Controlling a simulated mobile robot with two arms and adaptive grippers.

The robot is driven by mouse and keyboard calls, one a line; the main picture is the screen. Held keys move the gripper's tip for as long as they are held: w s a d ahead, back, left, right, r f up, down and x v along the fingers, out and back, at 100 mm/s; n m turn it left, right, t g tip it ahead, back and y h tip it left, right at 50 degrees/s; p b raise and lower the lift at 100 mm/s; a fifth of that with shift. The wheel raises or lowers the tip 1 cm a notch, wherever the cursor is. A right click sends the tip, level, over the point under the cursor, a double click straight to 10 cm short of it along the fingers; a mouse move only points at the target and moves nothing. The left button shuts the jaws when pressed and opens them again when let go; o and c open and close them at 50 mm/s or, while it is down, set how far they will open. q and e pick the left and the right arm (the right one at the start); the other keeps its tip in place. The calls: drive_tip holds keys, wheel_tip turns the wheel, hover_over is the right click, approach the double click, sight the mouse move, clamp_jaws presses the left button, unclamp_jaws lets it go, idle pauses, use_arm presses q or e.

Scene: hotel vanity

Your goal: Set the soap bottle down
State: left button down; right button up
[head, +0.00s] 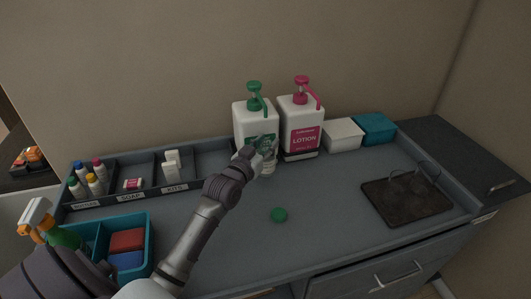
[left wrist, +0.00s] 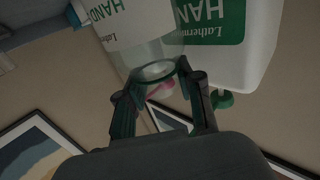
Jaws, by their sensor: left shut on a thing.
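My left gripper (head: 254,158) is in front of the white pump dispenser with a green pump (head: 243,115). In the left wrist view the gripper (left wrist: 157,84) is shut around the clear neck of the soap bottle (left wrist: 140,22), a smaller white and see-through bottle with green "HAND" lettering. The bottle's mouth looks open. The soap bottle (head: 269,160) is partly hidden by the gripper in the head view. The dispenser (left wrist: 262,38) stands close beside it. I cannot tell whether the bottle's base touches the counter. My right gripper is out of view.
A lotion dispenser (head: 302,118), white box (head: 342,134) and teal box (head: 375,127) stand behind. A dark tray (head: 406,202) lies right, a sectioned organizer (head: 138,198) and teal caddy (head: 146,232) left. The front middle is mostly clear.

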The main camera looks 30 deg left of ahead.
use_arm(q)
drive_tip(key=shift+f, duration=0.3)
wheel_tip(320, 180, down, 2)
drive_tip(key=shift+f+p, duration=0.2)
drive_tip(key=shift+p, duration=0.25)
drive_tip(key=shift+f, duration=0.75)
drive_tip(key=c, duration=0.7)
unclamp_jaws()
drive_tip(key=shift+c, duration=0.2)
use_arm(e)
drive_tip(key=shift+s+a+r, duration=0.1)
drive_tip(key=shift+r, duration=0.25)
